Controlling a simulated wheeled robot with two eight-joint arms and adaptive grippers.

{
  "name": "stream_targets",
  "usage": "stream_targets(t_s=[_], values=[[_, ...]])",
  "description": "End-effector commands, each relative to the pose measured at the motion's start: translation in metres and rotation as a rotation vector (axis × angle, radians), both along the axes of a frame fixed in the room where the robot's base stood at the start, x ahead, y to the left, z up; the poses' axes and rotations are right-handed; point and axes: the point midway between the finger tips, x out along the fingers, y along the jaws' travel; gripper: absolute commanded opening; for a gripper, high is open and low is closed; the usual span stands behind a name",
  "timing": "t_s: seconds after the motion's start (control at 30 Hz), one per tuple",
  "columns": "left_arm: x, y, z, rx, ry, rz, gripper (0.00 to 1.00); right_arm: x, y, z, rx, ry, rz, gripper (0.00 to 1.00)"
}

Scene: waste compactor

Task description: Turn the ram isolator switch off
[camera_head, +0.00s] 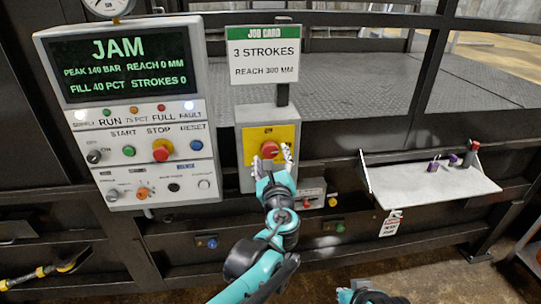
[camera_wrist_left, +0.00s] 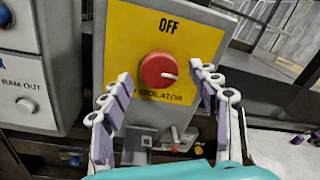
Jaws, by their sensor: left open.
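The ram isolator switch is a round red knob (camera_head: 269,149) on a yellow plate (camera_head: 256,134) fixed to a grey box. In the left wrist view the knob (camera_wrist_left: 158,70) has a white pointer mark toward the right, slightly downward. "OFF" is printed above it and "ISOLATOR" below, partly covered. My left gripper (camera_head: 272,161) is open in front of the box. In the left wrist view its purple-padded fingers (camera_wrist_left: 161,84) stand apart, left and right of the knob's lower part, with visible gaps. Contact does not show.
A control panel (camera_head: 121,110) left of the box reads "JAM" and has several buttons. A job card (camera_head: 263,55) stands above the box. A shelf (camera_head: 430,187) at right holds small purple items. A small grey box (camera_head: 312,190) sits at lower right of the switch.

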Motion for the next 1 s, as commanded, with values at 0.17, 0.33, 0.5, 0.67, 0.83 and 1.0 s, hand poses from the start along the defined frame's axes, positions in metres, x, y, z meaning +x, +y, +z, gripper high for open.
stream_targets(t_s=[0.17,0.33,0.5,0.67,0.83,1.0], values=[[0.017,0.002,0.000,-0.001,0.000,0.001,0.61,0.000,0.000,-0.002,0.000,0.000,0.000,0.00],[0.020,0.002,0.000,-0.002,0.000,0.001,0.61,0.000,0.000,-0.002,0.000,0.000,0.000,0.00],[0.020,0.002,0.000,-0.002,0.000,0.001,0.51,0.000,0.000,-0.002,0.000,0.000,0.000,0.00],[0.019,0.002,0.000,-0.002,0.000,0.001,0.11,0.000,0.000,-0.002,0.000,0.000,0.000,0.00],[0.019,0.002,0.000,-0.004,0.000,0.001,0.11,0.000,0.000,-0.002,0.000,0.000,0.000,0.00],[0.020,0.002,0.000,-0.031,-0.004,0.001,0.11,0.000,0.000,-0.002,0.000,0.000,0.000,0.00]])
